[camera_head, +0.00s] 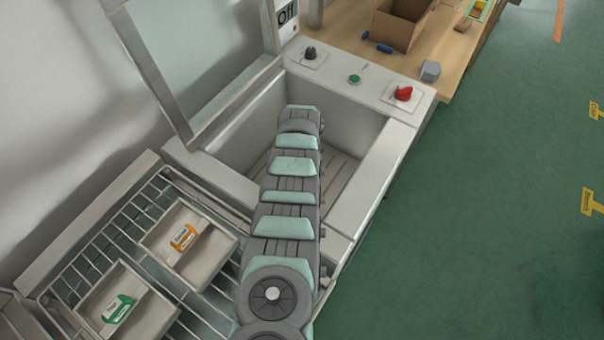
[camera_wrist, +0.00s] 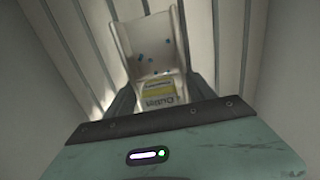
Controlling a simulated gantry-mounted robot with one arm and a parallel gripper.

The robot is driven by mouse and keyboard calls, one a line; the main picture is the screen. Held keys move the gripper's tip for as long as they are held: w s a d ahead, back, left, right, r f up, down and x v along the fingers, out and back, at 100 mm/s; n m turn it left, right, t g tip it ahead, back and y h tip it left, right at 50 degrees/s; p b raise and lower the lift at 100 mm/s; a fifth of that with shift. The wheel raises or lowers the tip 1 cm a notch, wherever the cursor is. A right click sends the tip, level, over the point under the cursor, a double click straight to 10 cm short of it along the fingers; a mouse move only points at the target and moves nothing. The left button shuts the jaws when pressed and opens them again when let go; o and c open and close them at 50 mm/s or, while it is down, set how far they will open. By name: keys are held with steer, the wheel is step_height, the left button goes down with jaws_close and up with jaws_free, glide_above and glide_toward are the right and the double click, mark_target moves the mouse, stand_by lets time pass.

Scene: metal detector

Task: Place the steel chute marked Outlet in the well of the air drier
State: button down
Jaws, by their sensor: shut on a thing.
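The steel chute marked Outlet (camera_wrist: 150,42) shows in the wrist view, pale, with a yellow and white label and several small blue bits in its trough. My gripper (camera_wrist: 158,92) is shut on its labelled end. The chute is inside the well of the air drier (camera_head: 352,122), over the slatted floor (camera_wrist: 88,30). I cannot tell whether it touches the floor. In the head view my arm reaches down into the well and hides the gripper and the chute.
Two other chutes, with an orange label (camera_head: 184,237) and a green label (camera_head: 118,309), sit on a wire rack (camera_head: 100,247) at left. A black knob (camera_head: 310,53), green button (camera_head: 354,79) and red knob (camera_head: 403,93) line the panel behind the well. A cardboard box (camera_head: 400,24) stands beyond.

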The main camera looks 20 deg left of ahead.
steer(key=shift+f, duration=0.25)
steer(key=shift+c, duration=1.6)
jaws_free()
steer(key=shift+r, duration=0.1)
step_height(320, 180, up, 12)
steer(key=p, duration=0.5)
steer(key=shift+r, duration=0.15)
